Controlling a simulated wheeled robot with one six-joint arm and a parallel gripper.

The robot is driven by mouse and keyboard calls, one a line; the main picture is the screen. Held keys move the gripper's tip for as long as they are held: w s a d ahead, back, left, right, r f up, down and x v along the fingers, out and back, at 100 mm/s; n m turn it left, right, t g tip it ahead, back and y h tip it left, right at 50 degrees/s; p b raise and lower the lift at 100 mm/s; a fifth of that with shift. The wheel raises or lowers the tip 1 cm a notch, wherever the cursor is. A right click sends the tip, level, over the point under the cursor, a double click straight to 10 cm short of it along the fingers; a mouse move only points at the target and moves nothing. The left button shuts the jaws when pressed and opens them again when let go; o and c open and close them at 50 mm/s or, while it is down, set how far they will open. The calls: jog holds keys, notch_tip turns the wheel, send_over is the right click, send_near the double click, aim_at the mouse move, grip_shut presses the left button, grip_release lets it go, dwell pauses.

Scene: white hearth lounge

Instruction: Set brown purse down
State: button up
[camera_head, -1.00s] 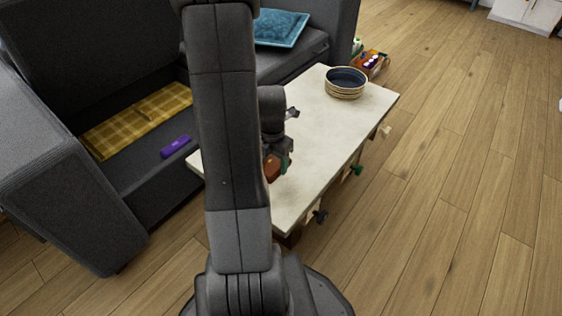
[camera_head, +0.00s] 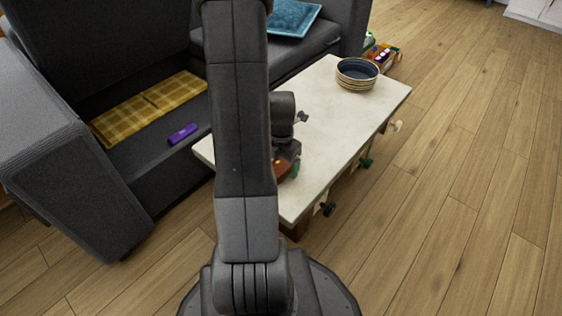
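The brown purse (camera_head: 283,170) shows only in part, at the near end of the white table (camera_head: 322,113), with my arm hiding its left side. My gripper (camera_head: 291,155) is right at the purse, just above the table top. Its fingers are mostly hidden behind my arm and the purse, so I cannot see whether they are closed on it. I cannot tell whether the purse touches the table.
Coloured knobs line the table's right side. A grey sofa (camera_head: 153,160) with a yellow plaid cloth (camera_head: 150,107) and purple item (camera_head: 183,134) is left. Wooden floor is open at right.

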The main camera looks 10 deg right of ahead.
aim_at(281, 165)
notch_tip(281, 165, up, 12)
jog(key=p, duration=0.4)
jog(key=shift+r+p, duration=0.15)
jog(key=shift+p, duration=0.25)
dwell(1.2)
